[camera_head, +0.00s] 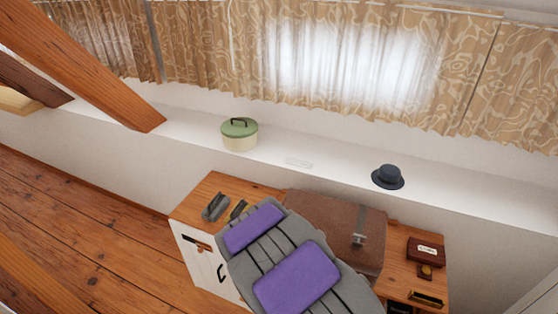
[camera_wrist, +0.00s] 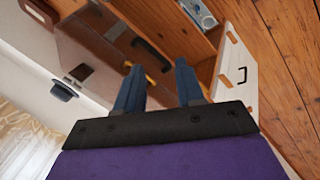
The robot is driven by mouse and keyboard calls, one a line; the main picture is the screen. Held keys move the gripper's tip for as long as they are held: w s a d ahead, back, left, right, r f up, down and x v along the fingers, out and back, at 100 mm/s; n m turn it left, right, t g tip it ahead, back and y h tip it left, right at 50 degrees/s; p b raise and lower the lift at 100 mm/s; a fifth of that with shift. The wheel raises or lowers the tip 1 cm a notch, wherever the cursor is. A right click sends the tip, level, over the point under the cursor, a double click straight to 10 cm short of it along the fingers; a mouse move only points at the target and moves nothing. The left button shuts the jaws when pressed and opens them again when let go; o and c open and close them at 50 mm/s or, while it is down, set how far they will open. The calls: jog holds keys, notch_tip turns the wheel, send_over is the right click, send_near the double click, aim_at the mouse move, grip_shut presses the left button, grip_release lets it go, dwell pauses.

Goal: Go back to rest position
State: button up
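My gripper (camera_wrist: 158,75) shows in the wrist view with its two blue-grey fingers spread apart. I see nothing held between the fingertips. In the head view the gripper (camera_head: 227,208) is at the end of my grey and purple arm, above the left part of a wooden cabinet top (camera_head: 213,187). The arm covers part of the cabinet and of a brown suitcase (camera_head: 335,222). A small yellow item (camera_wrist: 150,80) shows beyond the fingers in the wrist view. I cannot tell what it is.
A green-lidded pot (camera_head: 240,134) and a dark hat (camera_head: 388,177) stand on the white ledge (camera_head: 330,170). A dark red box (camera_head: 426,249) lies on the cabinet's right part. A slanted timber beam (camera_head: 85,65) is at the upper left. The wooden floor (camera_head: 90,230) at left is clear.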

jog(key=s+d+r+m+g+y+b, duration=0.1)
jog(key=s+r+m+g+b, duration=0.1)
jog(key=s+r, duration=0.4)
jog(key=s+d+r+m+g+y+b, duration=0.1)
jog(key=s+d+r+m+g+b, duration=0.1)
jog(key=s+r, duration=0.4)
jog(key=s+d+r+m+g+y+b, duration=0.1)
jog(key=s+r+b, duration=0.3)
jog(key=s, duration=1)
notch_tip(320, 180, up, 3)
jog(key=shift+s+d+f+m+g+b, duration=0.1)
jog(key=shift+s+d+m+g+b, duration=0.3)
jog(key=shift+g, duration=0.3)
jog(key=shift+o, duration=0.2)
jog(key=shift+w, duration=0.1)
